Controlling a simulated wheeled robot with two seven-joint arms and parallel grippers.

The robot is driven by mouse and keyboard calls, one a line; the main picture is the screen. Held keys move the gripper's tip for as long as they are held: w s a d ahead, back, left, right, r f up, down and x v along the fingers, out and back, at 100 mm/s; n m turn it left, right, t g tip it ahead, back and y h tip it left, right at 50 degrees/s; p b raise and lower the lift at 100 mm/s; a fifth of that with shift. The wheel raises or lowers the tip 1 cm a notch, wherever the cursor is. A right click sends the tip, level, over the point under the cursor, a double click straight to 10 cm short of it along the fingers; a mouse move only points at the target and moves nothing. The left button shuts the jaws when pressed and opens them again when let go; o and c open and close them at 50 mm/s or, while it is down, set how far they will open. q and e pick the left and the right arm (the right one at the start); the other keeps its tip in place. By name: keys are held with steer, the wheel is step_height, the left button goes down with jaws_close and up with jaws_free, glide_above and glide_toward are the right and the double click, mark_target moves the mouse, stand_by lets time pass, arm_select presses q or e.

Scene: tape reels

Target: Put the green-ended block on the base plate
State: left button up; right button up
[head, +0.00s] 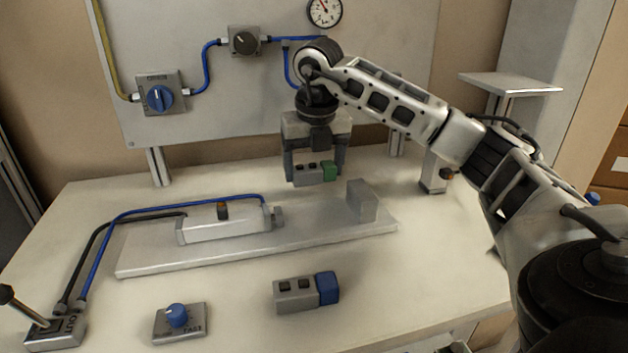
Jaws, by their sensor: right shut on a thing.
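The green-ended block (312,175) is grey with two dark buttons and a green right end. My right gripper (315,172) points down and is shut on this block, with one finger at each end. It holds the block in the air, behind or above the far side of the base plate. The base plate (310,240) is a long pale slab on the table. On it sit a pale housing (225,225) at the left and middle and a grey upright block (362,200) towards the right. My left gripper is not in view.
A blue-ended block (305,292) lies on the table in front of the plate. A blue-knobbed box (178,321) and a lever box (55,330) stand front left. Blue and black hoses run from the lever box to the housing. A panel (210,110) stands behind.

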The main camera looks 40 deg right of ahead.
mark_target(315, 168)
steer(key=shift+w+d+f, duration=0.1)
steer(key=shift+f, duration=1.5)
steer(key=shift+f, duration=0.15)
steer(key=o, duration=1.1)
steer(key=shift+c, duration=0.2)
